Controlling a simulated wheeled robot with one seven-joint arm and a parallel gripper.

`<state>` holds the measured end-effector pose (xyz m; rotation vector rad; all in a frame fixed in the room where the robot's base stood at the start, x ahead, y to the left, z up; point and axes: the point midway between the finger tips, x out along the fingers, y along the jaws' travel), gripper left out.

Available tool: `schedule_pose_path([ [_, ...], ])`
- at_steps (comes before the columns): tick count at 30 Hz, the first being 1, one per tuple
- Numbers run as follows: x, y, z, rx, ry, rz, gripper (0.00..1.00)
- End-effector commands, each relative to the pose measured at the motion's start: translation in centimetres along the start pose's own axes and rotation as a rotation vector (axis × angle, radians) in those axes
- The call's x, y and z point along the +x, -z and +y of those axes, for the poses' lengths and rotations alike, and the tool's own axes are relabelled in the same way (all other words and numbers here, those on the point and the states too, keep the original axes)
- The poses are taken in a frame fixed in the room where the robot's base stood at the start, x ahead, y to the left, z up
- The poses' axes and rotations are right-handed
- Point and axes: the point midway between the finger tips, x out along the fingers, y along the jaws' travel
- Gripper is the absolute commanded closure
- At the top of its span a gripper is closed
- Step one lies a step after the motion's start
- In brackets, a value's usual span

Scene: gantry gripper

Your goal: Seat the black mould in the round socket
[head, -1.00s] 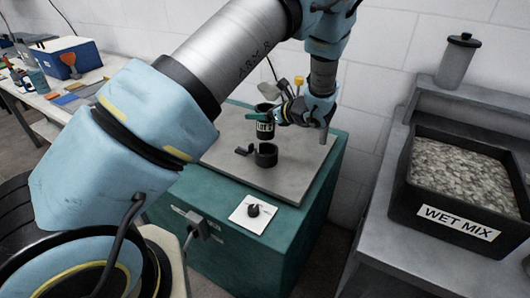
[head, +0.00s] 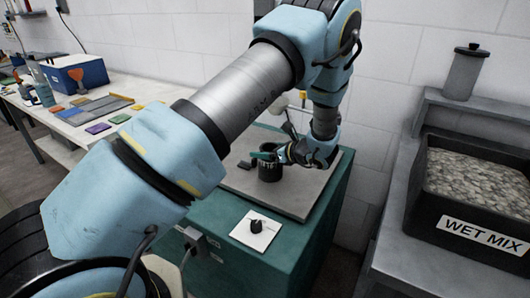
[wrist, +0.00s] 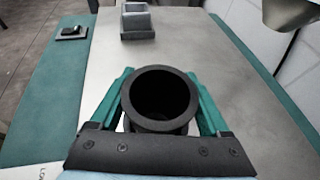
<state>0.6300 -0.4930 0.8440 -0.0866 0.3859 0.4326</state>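The black mould (wrist: 136,90) is a hollow cylinder. In the wrist view its round open top sits between the teal fingers of my gripper (wrist: 161,82), which press on both sides. In the head view my gripper (head: 264,156) is low over the grey plate, holding the mould at the dark round socket (head: 270,175). Mould and socket merge into one upright black shape there. The mould looks lowered into the socket, but I cannot tell how deep. In the wrist view the mould hides the socket.
A black knob on a white panel (head: 255,230) is in front. A black WET MIX tub (head: 432,205) stands right. A bench with tools (head: 70,125) is at left.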

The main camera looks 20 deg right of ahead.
Motion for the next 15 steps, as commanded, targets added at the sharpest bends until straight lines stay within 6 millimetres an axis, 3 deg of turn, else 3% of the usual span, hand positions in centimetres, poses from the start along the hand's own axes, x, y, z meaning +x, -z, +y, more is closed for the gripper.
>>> schedule_pose_path([
  [5,-0.01,0.0,0.01,0.001,0.0,0.0,0.0],
  [15,-0.79,0.11,-0.06,0.001,0.002,0.0,0.0],
])
